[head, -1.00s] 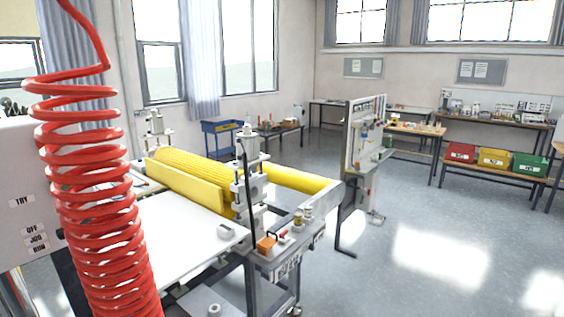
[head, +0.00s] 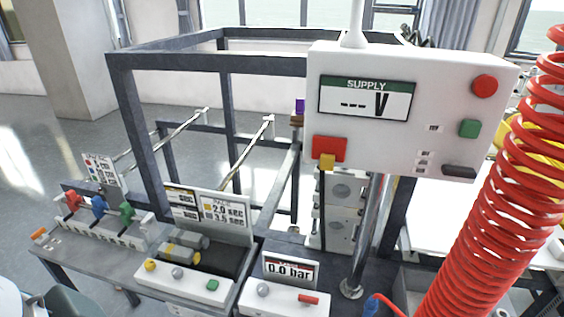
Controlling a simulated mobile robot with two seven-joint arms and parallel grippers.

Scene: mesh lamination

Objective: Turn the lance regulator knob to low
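A small white box (head: 285,298) stands at the bottom middle of the head view, with a display (head: 290,270) reading 0.0 bar. On the box are a round grey knob (head: 263,290) and a red lever or bar (head: 308,299). This looks like the lance regulator, but its label is too small to read, and I cannot tell the knob's setting. A red coiled hose (head: 500,190) hangs at the right, and a blue fitting (head: 371,306) shows near its lower end. Neither of my grippers is in view.
Left of the box is a panel (head: 180,282) with yellow, grey and green knobs below a timing card (head: 222,212). Clamps with red, blue and green handles (head: 98,208) stand farther left. A supply control box (head: 405,110) and dark metal frame (head: 228,100) rise behind.

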